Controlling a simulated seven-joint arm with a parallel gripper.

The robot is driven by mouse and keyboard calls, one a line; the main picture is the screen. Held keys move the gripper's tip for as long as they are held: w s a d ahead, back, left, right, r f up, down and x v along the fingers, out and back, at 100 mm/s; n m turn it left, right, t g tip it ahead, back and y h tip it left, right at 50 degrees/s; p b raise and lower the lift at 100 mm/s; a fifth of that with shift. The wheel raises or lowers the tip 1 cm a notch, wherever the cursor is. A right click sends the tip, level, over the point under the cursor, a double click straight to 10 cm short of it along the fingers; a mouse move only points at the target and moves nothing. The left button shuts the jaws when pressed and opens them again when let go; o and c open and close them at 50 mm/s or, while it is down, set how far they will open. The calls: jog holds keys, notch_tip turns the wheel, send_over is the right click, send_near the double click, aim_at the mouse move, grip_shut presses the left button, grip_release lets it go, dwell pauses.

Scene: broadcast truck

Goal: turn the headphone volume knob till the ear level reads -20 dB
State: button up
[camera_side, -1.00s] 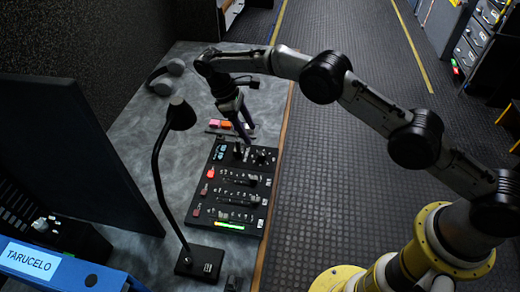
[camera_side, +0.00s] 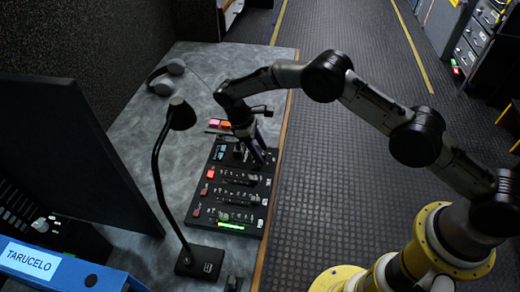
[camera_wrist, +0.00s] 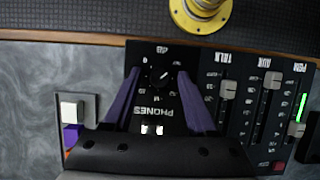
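The black headphone volume knob (camera_wrist: 161,77), with a white pointer line, sits above the upside-down label PHONES on the dark audio panel (camera_side: 225,190). My gripper (camera_wrist: 159,74) is open, with one purple finger on each side of the knob and a visible gap to it on both sides. In the side view, my gripper (camera_side: 260,158) is low over the far right part of the panel and hides the knob.
Fader strips (camera_wrist: 229,90) lie to the right of the knob in the wrist view. Coloured buttons (camera_side: 220,124) stand beyond the panel. A gooseneck lamp (camera_side: 158,165) and a monitor (camera_side: 70,150) stand to the left. Headphones (camera_side: 165,77) lie at the back.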

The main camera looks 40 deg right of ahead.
grip_shut()
jog(key=shift+m, duration=0.3)
jog(key=shift+w+d+m+g+y, duration=0.1)
jog(key=shift+m+g+y, duration=0.3)
jog(key=shift+m, duration=0.9)
jog(key=shift+d+m+g+y, duration=0.1)
jog(key=shift+m+y, duration=0.5)
jog(key=shift+m, duration=0.7)
jog(key=shift+o, duration=0.7)
grip_release()
jog(key=v, duration=0.7)
jog(key=shift+r, duration=0.25)
